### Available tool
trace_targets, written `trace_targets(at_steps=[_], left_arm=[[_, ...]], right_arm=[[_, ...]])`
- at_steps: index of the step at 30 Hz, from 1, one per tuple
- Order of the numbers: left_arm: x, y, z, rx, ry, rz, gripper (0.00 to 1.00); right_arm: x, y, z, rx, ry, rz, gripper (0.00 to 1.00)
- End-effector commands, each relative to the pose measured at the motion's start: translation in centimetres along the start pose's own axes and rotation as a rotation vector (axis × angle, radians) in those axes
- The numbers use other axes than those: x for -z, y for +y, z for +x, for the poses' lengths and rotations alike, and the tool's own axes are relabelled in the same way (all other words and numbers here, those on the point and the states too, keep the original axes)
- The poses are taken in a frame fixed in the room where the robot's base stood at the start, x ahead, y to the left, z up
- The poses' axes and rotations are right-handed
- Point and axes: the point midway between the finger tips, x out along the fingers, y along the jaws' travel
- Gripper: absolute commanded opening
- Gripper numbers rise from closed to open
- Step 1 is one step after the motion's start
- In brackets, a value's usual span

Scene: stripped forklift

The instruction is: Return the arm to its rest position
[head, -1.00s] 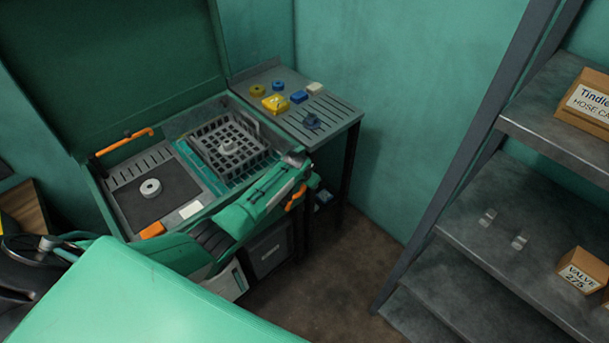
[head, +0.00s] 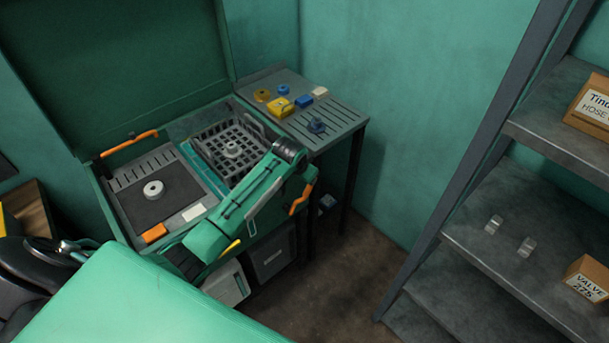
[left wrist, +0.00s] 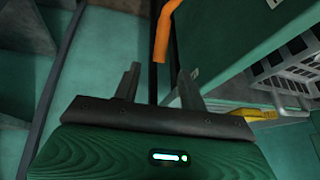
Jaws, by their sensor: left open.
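My left arm (head: 245,205) is green and reaches in from the lower left of the head view. It crosses the front right of an open green case, and its dark wrist joint overlaps the right side of the grey basket. The fingers cannot be made out in the head view. In the left wrist view my left gripper (left wrist: 160,70) is open, with two dark fingers apart and nothing between them. An orange handle (left wrist: 165,30) lies beyond the fingertips. My right gripper is in neither view.
The case holds a grey basket (head: 222,140) and a dark pad with a white ring (head: 153,189). A slotted side table (head: 330,115) carries several small yellow, blue and white parts. A metal shelf (head: 510,220) with boxes stands at right. Floor between is clear.

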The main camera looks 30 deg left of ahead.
Motion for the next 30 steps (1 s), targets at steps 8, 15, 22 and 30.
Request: trace_targets(at_steps=[8,15,22,30], left_arm=[[-0.1,0.0,-0.8,0.000,-0.001,0.000,0.42],[-0.1,0.0,-0.7,0.000,-0.001,0.000,0.42],[-0.8,0.2,0.1,-0.002,-0.009,-0.004,0.42],[-12.9,2.8,9.8,-0.004,-0.092,-0.051,0.42]], right_arm=[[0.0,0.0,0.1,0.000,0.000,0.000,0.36],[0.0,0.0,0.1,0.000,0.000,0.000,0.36],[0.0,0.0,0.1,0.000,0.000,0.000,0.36],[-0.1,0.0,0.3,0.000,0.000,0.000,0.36]])
